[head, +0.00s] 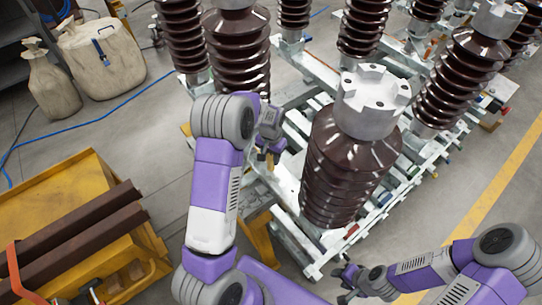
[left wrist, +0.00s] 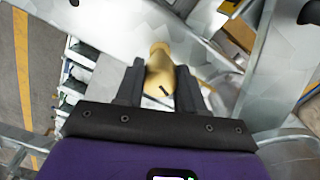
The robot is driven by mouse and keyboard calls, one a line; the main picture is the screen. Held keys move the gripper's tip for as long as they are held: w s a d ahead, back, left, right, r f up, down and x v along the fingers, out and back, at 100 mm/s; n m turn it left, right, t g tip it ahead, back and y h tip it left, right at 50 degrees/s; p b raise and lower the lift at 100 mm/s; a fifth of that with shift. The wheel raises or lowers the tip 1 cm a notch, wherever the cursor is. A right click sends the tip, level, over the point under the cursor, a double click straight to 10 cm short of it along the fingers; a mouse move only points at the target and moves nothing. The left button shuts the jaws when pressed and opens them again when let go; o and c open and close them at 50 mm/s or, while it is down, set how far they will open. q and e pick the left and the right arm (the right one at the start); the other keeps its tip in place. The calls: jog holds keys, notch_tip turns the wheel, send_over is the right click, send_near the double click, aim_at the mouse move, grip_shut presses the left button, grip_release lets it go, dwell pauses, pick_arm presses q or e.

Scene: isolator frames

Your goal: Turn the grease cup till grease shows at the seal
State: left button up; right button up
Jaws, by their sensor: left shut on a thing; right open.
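The brass-coloured grease cup (left wrist: 160,66) shows in the left wrist view, between the two dark fingers of my left gripper (left wrist: 160,88). It has a rounded end and a short dark mark on its side. The gripper is shut on it, close to a grey metal frame member. My right gripper (head: 345,283) is open and empty at the bottom, in front of the frame. I cannot make out any grease or the seal.
Several brown ribbed insulators stand on galvanised frames (head: 305,65) behind. A yellow stand (head: 90,185) with brown beams is at the left. Two beige sacks (head: 100,55) and a blue hose (head: 90,122) lie beyond. Floor is free right of the yellow line (head: 500,185).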

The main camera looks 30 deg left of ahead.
pick_arm(q)
jog(key=m, duration=0.5)
jog(key=shift+s, duration=0.1)
jog(key=m+p, duration=0.1)
jog(key=m, duration=0.3)
jog(key=shift+a+m, duration=0.15)
jog(key=shift+m, duration=0.15)
jog(key=m+p, duration=0.1)
jog(key=m, duration=0.3)
jog(key=shift+m, duration=0.3)
jog(key=m+p, duration=0.1)
jog(key=m, duration=0.3)
jog(key=shift+a, duration=0.1)
jog(key=shift+m, duration=0.3)
jog(key=o, duration=1)
jog(key=shift+o, duration=0.2)
jog(key=shift+w, duration=0.2)
